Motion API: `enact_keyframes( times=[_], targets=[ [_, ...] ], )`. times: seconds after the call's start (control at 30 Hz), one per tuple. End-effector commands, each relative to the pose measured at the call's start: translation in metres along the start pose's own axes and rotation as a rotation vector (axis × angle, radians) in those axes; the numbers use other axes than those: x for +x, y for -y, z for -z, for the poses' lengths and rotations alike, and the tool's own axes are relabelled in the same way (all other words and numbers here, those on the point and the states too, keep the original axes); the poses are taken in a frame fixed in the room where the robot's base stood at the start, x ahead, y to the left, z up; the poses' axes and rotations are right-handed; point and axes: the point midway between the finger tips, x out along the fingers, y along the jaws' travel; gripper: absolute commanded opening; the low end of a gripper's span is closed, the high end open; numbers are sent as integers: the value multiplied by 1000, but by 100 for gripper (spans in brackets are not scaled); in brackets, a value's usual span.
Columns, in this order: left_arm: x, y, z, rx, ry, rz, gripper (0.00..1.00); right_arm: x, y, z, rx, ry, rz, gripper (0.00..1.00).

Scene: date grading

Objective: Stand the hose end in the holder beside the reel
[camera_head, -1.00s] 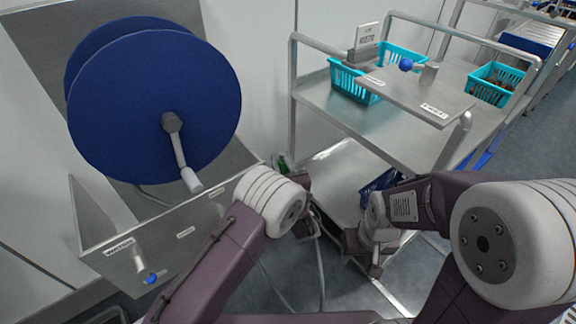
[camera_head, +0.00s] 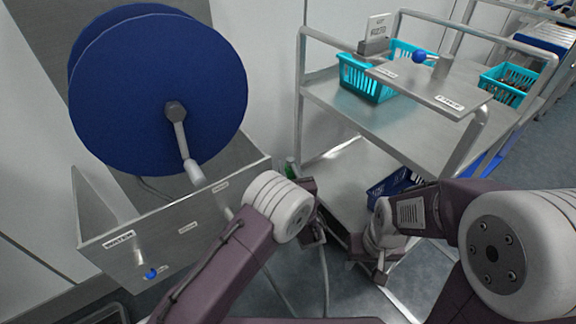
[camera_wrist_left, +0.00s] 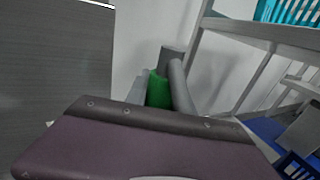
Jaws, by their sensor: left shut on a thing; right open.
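The blue hose reel (camera_head: 150,95) stands upright at the left, its crank (camera_head: 181,140) facing me. Below it is a grey metal box (camera_head: 165,240) with labels. My left gripper shows in the left wrist view (camera_wrist_left: 165,82), its grey fingers shut on the green hose end (camera_wrist_left: 158,90). The green also shows in the head view (camera_head: 291,166), behind my left wrist and right of the box, clear of the reel. A pale hose (camera_head: 324,275) hangs below the wrist. I cannot make out the holder clearly. My right gripper (camera_head: 378,272) is open and empty, low before the cart.
A steel cart (camera_head: 350,112) stands at the right with turquoise baskets (camera_head: 365,85), a blue-knobbed lever (camera_head: 419,56) and a blue crate (camera_head: 388,190) on its lower shelf. A small blue knob (camera_head: 151,273) projects from the box front. A wall stands behind.

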Motion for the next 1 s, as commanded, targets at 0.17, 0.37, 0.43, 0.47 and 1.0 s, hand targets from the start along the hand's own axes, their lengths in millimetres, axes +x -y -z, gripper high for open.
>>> enact_keyframes(
  times=[0.17,0.37,0.43,0.47,1.0],
  targets=[
    [0,0,-1,-1,2,0,0,0,0,0,0,0,0,46],
    [0,0,0,-1,2,0,0,1,0,0,0,0,0,46],
    [0,0,2,-1,2,0,0,3,0,0,0,0,0,46],
    [0,0,3,-1,2,0,0,4,0,0,0,0,0,46],
    [0,0,20,-1,2,0,0,17,0,-2,0,0,0,46]
  ],
)
